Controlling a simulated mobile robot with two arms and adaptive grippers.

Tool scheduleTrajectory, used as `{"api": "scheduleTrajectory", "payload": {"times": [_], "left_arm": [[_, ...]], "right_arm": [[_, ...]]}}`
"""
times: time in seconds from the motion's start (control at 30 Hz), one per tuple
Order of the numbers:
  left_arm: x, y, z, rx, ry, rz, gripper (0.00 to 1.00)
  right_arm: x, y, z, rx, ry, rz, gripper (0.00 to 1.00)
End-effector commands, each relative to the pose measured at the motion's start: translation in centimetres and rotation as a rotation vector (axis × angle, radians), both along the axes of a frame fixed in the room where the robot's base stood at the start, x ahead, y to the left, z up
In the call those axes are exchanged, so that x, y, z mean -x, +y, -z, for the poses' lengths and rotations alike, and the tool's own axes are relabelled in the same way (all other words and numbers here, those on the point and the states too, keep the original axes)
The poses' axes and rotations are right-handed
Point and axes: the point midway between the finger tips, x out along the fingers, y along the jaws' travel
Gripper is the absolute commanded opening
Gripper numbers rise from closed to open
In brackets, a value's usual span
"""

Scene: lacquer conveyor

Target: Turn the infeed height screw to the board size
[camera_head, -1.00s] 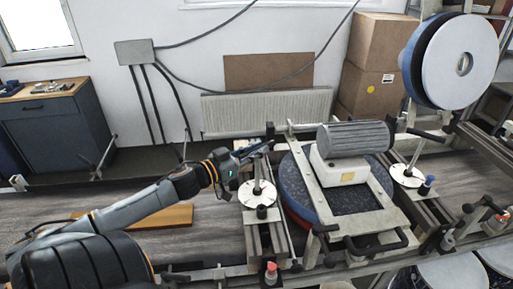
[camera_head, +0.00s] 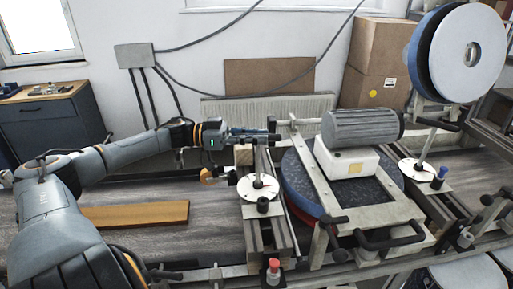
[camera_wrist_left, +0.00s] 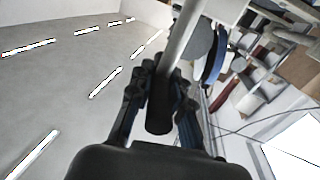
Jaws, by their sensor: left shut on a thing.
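The infeed height screw stands on the left side of the machine, a thin upright rod above a white round dial (camera_head: 258,187). My left gripper (camera_head: 262,136) is at the top of this screw, level and pointing right. In the left wrist view its fingers are shut around a black handle (camera_wrist_left: 158,118), from which a grey rod runs up the picture. The fingers hide part of the handle, and the dial's marks are too small to read. An orange-brown board (camera_head: 135,214) lies flat on the grey conveyor belt (camera_head: 70,222) at the left. My right gripper is not in view.
A motor (camera_head: 360,128) on a white housing sits over a blue-edged disc, right of the screw. A second white dial (camera_head: 417,170) with a rod stands farther right. A red-capped post (camera_head: 273,268) is at the front rail.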

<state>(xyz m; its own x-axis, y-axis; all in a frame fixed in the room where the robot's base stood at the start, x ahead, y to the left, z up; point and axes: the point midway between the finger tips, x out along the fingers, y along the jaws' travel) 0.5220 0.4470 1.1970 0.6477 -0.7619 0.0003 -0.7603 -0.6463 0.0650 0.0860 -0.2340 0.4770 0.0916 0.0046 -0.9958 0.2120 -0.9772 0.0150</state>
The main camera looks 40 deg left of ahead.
Motion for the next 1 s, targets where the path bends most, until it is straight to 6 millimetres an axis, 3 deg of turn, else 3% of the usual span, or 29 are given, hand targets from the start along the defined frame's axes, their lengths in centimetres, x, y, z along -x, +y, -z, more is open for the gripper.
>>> {"api": "scheduleTrajectory", "payload": {"times": [0.1, 0.4, 1.0], "left_arm": [[-0.1, 0.0, 0.3, 0.0, -0.009, 0.051, 0.0], [-0.2, 0.0, 0.1, 0.0, -0.006, 0.185, 0.0], [-0.2, -0.1, 0.0, 0.001, 0.002, 0.435, 0.0]], "right_arm": [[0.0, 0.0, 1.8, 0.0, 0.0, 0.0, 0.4], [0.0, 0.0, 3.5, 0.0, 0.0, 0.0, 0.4], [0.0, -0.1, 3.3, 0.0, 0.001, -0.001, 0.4]]}}
